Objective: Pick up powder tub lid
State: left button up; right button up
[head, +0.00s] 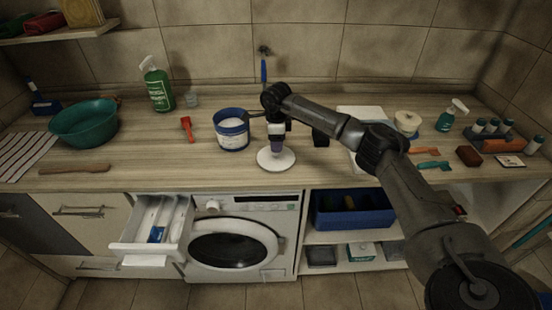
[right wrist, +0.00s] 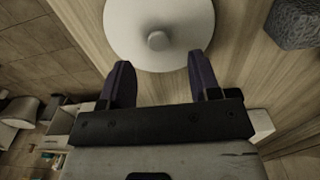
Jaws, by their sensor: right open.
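The powder tub lid (head: 276,160) is a white round disc lying on the wooden counter near its front edge. In the right wrist view the lid (right wrist: 128,38) shows a small round knob at its middle. My right gripper (head: 277,148) is above the lid in the head view, pointing down. In the right wrist view its two dark fingers (right wrist: 158,78) are spread apart near the lid's edge, with nothing between them. The blue powder tub (head: 231,136) stands uncovered left of the gripper, with white powder inside. My left gripper is not in view.
A red scoop-like tool (head: 187,128), a green spray bottle (head: 157,85) and a teal basin (head: 84,123) stand to the left. A drawer (head: 152,232) is open below, beside a washing machine (head: 238,245). The counter left of the tub is partly clear.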

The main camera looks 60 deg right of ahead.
aim_at(276, 156)
notch_tip(276, 156, down, 5)
jog(key=shift+r, duration=0.1)
jog(key=shift+c, duration=0.3)
jog(key=c, duration=0.9)
jog(key=shift+c, duration=0.2)
jog(key=shift+r, duration=0.15)
